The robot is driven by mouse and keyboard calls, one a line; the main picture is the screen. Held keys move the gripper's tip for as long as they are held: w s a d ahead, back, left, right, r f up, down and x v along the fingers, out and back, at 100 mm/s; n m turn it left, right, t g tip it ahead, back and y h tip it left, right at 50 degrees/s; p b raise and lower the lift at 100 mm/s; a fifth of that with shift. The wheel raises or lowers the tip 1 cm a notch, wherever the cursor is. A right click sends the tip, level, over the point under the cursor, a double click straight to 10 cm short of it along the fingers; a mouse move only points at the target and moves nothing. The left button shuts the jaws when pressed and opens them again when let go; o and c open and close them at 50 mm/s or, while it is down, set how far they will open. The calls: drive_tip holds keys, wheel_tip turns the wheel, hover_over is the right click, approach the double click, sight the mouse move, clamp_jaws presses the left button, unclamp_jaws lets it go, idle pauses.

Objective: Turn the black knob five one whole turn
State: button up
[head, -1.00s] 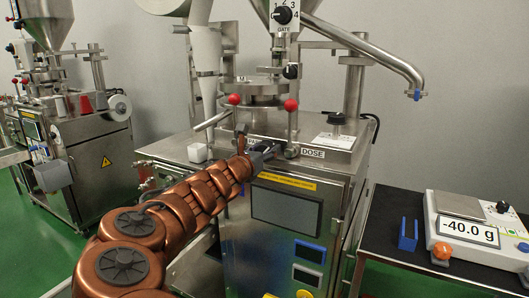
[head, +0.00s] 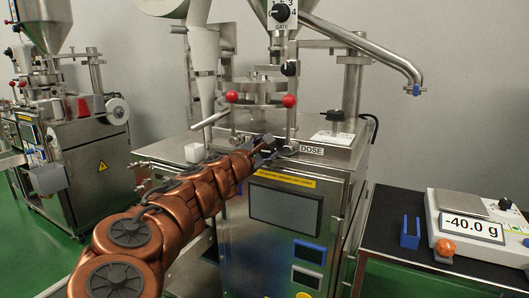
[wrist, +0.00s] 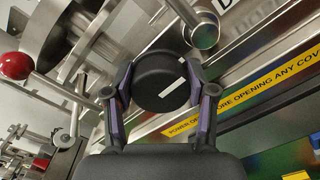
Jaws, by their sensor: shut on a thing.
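A round black knob (wrist: 155,76) with a white pointer line sits in the middle of the wrist view, on the steel face of the machine. My gripper (wrist: 161,83) has its two purple-padded fingers shut on the knob's sides, one to the left and one to the right. The white line lies aslant, rising to the right. In the head view my gripper (head: 267,152) is at the machine's front edge, left of the DOSE label (head: 311,149).
Red ball-ended levers (head: 289,101) stand above my gripper. A steel rod end (wrist: 203,33) is close beside the knob. A GATE dial (head: 281,13) is higher up. A scale (head: 478,227) reading -40.0 g stands on a black-topped table at the right.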

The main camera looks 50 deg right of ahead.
drive_tip(key=shift+m, duration=0.6)
drive_tip(key=o, duration=1.2)
drive_tip(key=shift+c, duration=0.2)
drive_tip(key=shift+a, duration=0.15)
drive_tip(key=v, duration=1.1)
drive_tip(key=shift+s+a, duration=0.15)
drive_tip(key=shift+a, duration=0.25)
